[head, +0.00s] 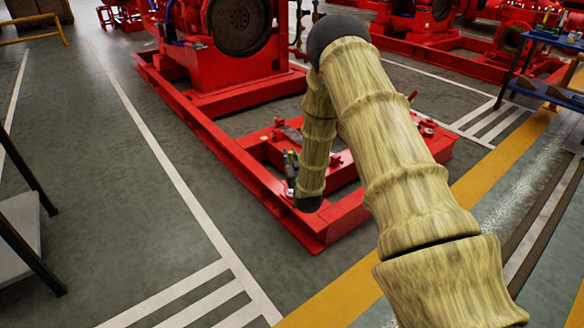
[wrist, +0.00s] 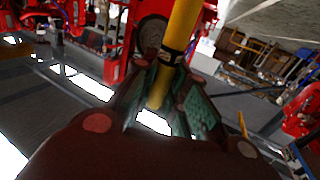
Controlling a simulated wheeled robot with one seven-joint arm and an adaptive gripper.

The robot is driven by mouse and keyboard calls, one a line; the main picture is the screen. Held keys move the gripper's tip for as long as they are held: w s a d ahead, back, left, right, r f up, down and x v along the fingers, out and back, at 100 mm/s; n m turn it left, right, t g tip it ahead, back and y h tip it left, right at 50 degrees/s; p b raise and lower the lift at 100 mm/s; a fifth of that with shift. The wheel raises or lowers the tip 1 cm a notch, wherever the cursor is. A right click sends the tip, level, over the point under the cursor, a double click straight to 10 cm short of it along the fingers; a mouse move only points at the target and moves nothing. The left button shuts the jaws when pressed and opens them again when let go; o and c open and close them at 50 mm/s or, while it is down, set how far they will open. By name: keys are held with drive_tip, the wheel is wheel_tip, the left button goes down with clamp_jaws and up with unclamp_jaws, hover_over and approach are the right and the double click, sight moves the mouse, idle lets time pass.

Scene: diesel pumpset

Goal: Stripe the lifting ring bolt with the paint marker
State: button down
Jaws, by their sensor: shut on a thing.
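The paint marker (wrist: 182,35) is a yellow cylinder with a black band, seen in the wrist view. My gripper (wrist: 168,78) is shut on it, with a finger on each side, and the marker points up and away from the palm. In the head view my gripper (head: 291,170) hangs beside the end of my arm, above the red base frame (head: 315,232); the marker is too small there to make out well. I cannot pick out the lifting ring bolt in either view; my arm hides part of the frame.
A large red engine (head: 225,60) stands on the far part of the frame. Small parts (head: 288,133) lie on the red crossbeams. A blue workbench (head: 548,90) is at the far right, and a grey-topped table (head: 18,235) at the left. The floor left of the frame is clear.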

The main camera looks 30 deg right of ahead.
drive_tip(key=shift+w+d+f, duration=0.15)
drive_tip(key=shift+d, duration=0.2)
drive_tip(key=shift+r+p, duration=0.2)
drive_tip(key=shift+p, duration=0.15)
drive_tip(key=shift+f+b, duration=1)
drive_tip(key=shift+f, duration=1.4)
drive_tip(key=shift+w+d+r, duration=0.1)
drive_tip(key=shift+w, duration=0.05)
drive_tip(key=shift+f, duration=0.3)
drive_tip(key=shift+s+a+p, duration=0.3)
drive_tip(key=shift+s+p, duration=0.2)
drive_tip(key=shift+p, duration=0.05)
idle(0.5)
drive_tip(key=shift+r+p, duration=0.25)
drive_tip(key=shift+p, duration=0.2)
idle(0.4)
